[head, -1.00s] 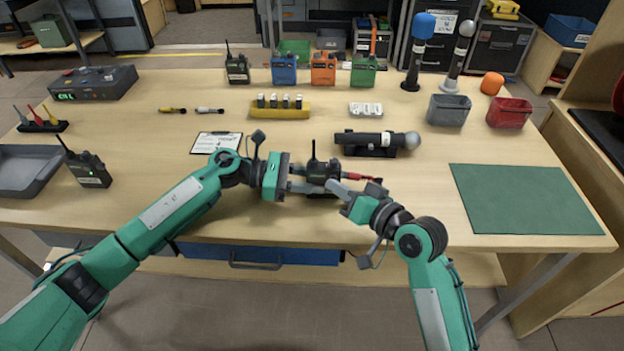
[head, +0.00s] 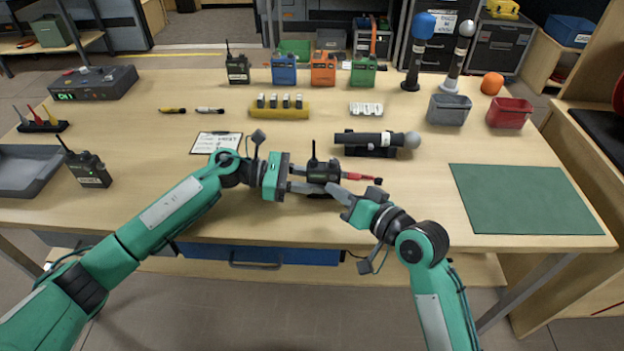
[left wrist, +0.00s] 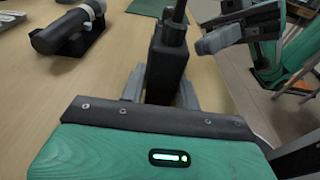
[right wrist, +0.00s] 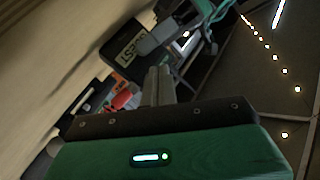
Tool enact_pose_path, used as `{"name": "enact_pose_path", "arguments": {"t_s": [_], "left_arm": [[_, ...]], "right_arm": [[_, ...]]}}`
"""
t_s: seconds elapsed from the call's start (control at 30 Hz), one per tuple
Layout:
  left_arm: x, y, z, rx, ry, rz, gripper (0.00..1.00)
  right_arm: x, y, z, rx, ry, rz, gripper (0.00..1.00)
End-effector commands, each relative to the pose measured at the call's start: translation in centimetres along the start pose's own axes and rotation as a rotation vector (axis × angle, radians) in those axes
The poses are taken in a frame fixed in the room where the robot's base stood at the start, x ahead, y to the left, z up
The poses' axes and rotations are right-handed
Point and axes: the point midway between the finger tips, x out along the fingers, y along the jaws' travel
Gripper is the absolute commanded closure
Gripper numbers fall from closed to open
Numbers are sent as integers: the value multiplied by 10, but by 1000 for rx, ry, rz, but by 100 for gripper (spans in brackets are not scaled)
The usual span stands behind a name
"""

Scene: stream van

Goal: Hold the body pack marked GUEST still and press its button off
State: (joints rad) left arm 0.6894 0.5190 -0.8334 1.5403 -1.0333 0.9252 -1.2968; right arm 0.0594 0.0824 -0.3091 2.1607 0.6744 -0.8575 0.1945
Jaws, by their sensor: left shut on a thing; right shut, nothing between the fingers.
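The GUEST body pack (head: 323,171), a small black box with a stub antenna, stands upright near the table's front middle. In the right wrist view its pale label (right wrist: 131,49) is partly readable, ending in "EST". My left gripper (head: 308,187) is shut on the pack from the left; the pack also shows between its fingers in the left wrist view (left wrist: 167,62). My right gripper (head: 337,189) is shut and empty, its tips close to the pack's near right side. Whether they touch it I cannot tell.
A red-and-black item (head: 362,178) lies right of the pack. A black microphone on a cradle (head: 375,141) is just behind. Another black pack with a green light (head: 90,170) stands at the left. A clipboard (head: 216,143) lies behind my left gripper. A green mat (head: 525,200) lies right.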

Motion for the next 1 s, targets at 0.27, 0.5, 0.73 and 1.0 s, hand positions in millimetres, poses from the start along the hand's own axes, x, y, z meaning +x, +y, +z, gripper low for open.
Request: {"name": "enact_pose_path", "arguments": {"t_s": [0.27, 0.5, 0.73, 1.0], "left_arm": [[0, 0, 0, 0, 0, 0, 94], [0, 0, 0, 0, 0, 0, 94], [0, 0, 0, 0, 0, 0, 94], [0, 0, 0, 0, 0, 0, 94]], "right_arm": [[-15, -10, 12, -1, -1, 1, 100], [-32, -23, 24, 0, -1, 0, 100], [-42, -30, 30, 0, 0, 1, 100], [-42, -30, 30, -1, 0, 0, 100]]}}
